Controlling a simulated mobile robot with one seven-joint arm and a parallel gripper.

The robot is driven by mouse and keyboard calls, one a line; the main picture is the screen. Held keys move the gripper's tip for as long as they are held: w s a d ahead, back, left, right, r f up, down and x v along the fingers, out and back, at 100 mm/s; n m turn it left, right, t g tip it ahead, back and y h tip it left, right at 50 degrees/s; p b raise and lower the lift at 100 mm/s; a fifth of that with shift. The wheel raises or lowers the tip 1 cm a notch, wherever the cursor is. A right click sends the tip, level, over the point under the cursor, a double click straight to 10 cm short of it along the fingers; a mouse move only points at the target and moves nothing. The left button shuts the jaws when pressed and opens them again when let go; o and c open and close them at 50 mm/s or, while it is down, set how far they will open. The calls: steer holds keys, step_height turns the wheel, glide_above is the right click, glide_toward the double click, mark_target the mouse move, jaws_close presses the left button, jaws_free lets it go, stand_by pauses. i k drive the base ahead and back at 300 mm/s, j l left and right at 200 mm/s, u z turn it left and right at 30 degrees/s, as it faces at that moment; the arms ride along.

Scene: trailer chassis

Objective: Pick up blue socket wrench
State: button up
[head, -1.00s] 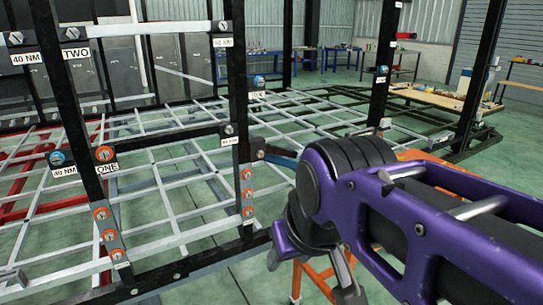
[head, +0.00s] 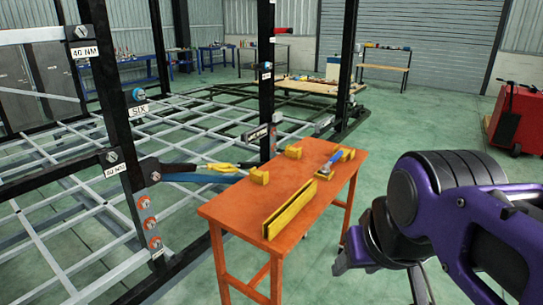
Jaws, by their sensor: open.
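An orange table (head: 232,208) stands left of my gripper. A small blue tool (head: 330,163) with a yellow part beside it lies near its far right edge; it may be the blue socket wrench. My gripper (head: 385,275) is at the lower right, in front of and right of the table. It is open and empty, partly cut off by the frame's bottom edge.
A long yellow holder (head: 290,208) and small yellow blocks (head: 259,176) sit on the table. A black upright post (head: 112,90) and grey frame bars stand to the left. A red cart (head: 515,120) is at the far right.

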mark_target(325, 171)
steer(key=i+l+z, duration=0.1)
steer(key=z, duration=0.3)
steer(key=i+l+z, duration=0.3)
steer(key=i, duration=0.15)
steer(key=i+z, duration=0.3)
steer(key=i+l+u, duration=0.1)
steer(key=i, duration=0.5)
steer(key=i+l, duration=0.1)
steer(key=i, duration=0.55)
steer(key=i+l+u, duration=0.1)
steer(key=i+u, duration=0.35)
steer(key=i+l+u, duration=0.2)
steer(key=u, duration=0.3)
steer(key=i+l+u, duration=0.15)
steer(key=l+u, duration=0.5)
steer(key=i+l+u, duration=0.1)
steer(key=l+u, duration=0.2)
steer(key=l, duration=0.2)
steer(key=k+l+u, duration=0.1)
steer(key=l+u, duration=0.15)
steer(key=k+l+u, duration=0.25)
steer(key=i+j+z, duration=0.4)
steer(key=j+z, duration=0.15)
steer(key=i+j+z, duration=0.25)
steer(key=k+j, duration=0.1)
